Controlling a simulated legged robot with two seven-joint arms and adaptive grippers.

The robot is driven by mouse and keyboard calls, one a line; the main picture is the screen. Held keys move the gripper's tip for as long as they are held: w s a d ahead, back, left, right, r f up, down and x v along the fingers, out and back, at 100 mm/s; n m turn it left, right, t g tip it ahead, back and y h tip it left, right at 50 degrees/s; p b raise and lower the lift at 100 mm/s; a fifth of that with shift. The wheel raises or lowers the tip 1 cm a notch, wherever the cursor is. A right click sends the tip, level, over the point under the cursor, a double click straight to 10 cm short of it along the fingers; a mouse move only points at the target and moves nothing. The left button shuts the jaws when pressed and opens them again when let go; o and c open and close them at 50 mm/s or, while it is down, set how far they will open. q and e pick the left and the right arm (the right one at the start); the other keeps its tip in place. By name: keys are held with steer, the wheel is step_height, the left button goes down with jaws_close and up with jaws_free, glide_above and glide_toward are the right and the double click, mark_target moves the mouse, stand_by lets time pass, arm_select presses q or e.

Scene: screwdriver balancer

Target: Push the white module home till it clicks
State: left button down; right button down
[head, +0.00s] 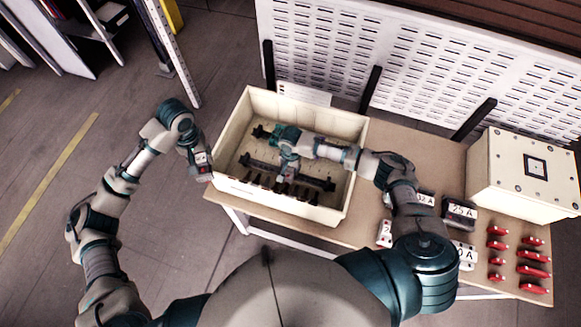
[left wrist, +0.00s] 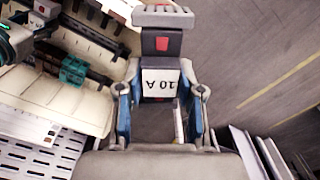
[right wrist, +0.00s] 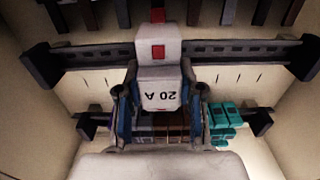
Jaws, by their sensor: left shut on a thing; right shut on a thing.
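My right gripper (head: 287,152) is inside the cream enclosure (head: 228,130), shut on the white module (right wrist: 158,90) marked 20 A with a red switch. The module's far end overlaps the dark front rail (right wrist: 225,53) in the right wrist view; I cannot tell whether it is fully seated. My left gripper (head: 198,155) is outside the enclosure's left wall, shut on a module marked 10 A (left wrist: 160,84), pale with a dark grey section and a red switch. It is held in the air, apart from the rails.
A second rail at the back carries teal blocks (right wrist: 225,122). The wooden bench (head: 420,150) holds several marked modules (head: 460,212), red-handled items (head: 533,271) and a cream box (head: 520,180) at right. A perforated panel (head: 420,60) stands behind. Floor left of the bench is clear.

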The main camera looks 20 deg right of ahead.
arm_select(q)
steer(key=shift+r, duration=0.2)
arm_select(e)
steer(key=shift+f, duration=0.4)
arm_select(q)
steer(key=shift+s, duration=0.1)
arm_select(e)
steer(key=shift+s+f, duration=0.1)
steer(key=shift+f, duration=0.15)
stand_by(0.8)
arm_select(q)
steer(key=shift+f, duration=0.1)
steer(key=shift+r+p, duration=0.5)
steer(key=shift+p, duration=0.05)
arm_select(e)
steer(key=shift+f, duration=0.1)
steer(key=c, duration=0.7)
jaws_free()
steer(key=shift+o, duration=0.2)
step_height(320, 180, up, 12)
steer(key=shift+f, duration=0.1)
